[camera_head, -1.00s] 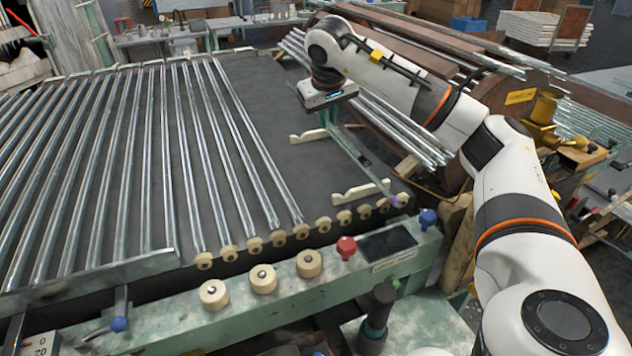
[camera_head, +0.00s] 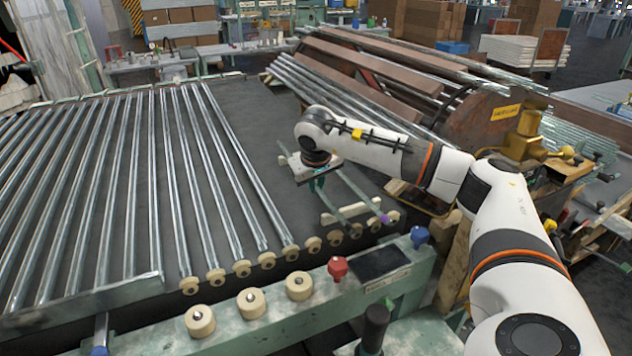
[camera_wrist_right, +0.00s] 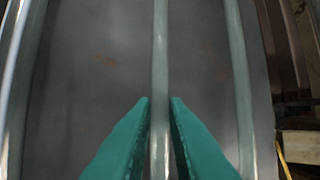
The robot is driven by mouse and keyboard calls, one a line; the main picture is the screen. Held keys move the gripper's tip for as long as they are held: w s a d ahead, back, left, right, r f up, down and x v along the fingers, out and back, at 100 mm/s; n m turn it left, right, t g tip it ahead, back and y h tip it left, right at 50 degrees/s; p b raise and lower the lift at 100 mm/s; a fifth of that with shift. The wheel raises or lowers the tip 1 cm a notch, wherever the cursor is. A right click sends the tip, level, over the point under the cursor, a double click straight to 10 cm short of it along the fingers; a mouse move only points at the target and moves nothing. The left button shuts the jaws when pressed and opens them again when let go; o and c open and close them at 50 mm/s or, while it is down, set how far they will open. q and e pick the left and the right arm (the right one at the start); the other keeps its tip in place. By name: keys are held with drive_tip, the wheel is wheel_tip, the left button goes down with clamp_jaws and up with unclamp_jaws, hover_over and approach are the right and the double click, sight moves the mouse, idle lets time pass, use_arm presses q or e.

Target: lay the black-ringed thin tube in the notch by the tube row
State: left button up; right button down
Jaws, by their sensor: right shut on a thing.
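My right gripper (camera_head: 317,186) is low over the grey bed, right of the tube row (camera_head: 150,190). Its green fingers (camera_wrist_right: 159,125) are shut on a thin glass tube (camera_wrist_right: 159,50), which runs lengthwise between them in the wrist view. No black ring shows on it there. Another thin tube (camera_wrist_right: 238,75) runs to its right; in the head view a tube with a purple end (camera_head: 384,218) lies right of the gripper. A cream notched rest (camera_head: 345,212) stands near the bed's front. I cannot tell whether the held tube touches it. My left gripper is out of view.
Cream rollers (camera_head: 312,244) line the bed's front edge. A green rail (camera_head: 270,310) with cream knobs, a red knob (camera_head: 338,268) and a blue knob (camera_head: 419,236) runs before them. A rack of tubes (camera_head: 350,85) stands behind the arm on the right.

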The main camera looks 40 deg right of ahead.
drive_tip(key=shift+f, duration=0.1)
drive_tip(key=shift+f, duration=0.25)
drive_tip(key=c, duration=1.4)
unclamp_jaws()
drive_tip(key=shift+c, duration=0.2)
drive_tip(key=v, duration=1.2)
drive_tip(key=shift+r, duration=0.4)
